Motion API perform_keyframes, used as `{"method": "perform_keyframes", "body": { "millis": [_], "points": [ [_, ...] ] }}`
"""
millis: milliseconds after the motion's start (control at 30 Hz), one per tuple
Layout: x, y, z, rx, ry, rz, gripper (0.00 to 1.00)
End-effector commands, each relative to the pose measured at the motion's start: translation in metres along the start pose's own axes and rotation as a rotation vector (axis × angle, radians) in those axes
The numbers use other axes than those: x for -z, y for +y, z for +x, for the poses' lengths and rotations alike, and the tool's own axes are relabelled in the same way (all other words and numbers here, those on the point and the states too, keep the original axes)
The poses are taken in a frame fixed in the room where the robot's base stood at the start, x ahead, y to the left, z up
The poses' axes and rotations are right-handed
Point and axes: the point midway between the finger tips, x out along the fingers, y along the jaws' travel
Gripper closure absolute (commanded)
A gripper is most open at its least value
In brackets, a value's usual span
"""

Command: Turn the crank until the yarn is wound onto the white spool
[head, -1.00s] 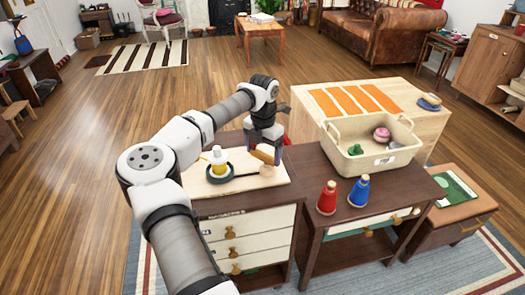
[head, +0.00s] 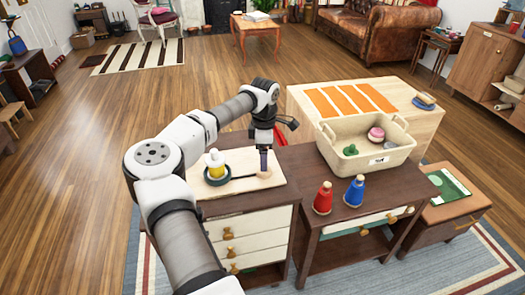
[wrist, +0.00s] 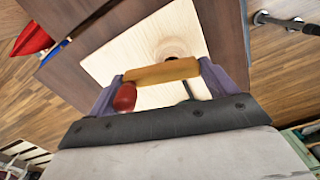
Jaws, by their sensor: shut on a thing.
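The white spool (head: 215,157) stands upright at the left of a pale wooden board, with yellow yarn (head: 217,171) around its lower part. It sits over a dark round base (head: 206,180), from which a thin dark crank arm (head: 243,178) runs right. My gripper (head: 264,163) is over the right end of the board, above a round wooden piece (head: 265,173). In the wrist view my gripper (wrist: 160,85) is shut on a tan wooden handle (wrist: 162,72) that spans between its fingers. A small red rounded piece (wrist: 125,97) shows beside the left finger.
The pale board (head: 215,189) lies on a dark cabinet with drawers. To the right stand a red cone (head: 323,199), a blue cone (head: 355,191) and a cream bin (head: 370,160) with small items. A wooden chest with orange strips (head: 348,100) is behind.

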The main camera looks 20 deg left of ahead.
Motion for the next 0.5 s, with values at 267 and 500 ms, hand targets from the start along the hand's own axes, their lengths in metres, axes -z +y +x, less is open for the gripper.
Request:
{"method": "perform_keyframes", "body": {
  "millis": [267,500],
  "points": [
    [-0.0061,-0.0012,-0.0007,0.001,-0.002,0.266,0.38],
    [-0.0093,-0.0026,-0.0003,0.002,-0.002,0.493,0.38]
  ]
}}
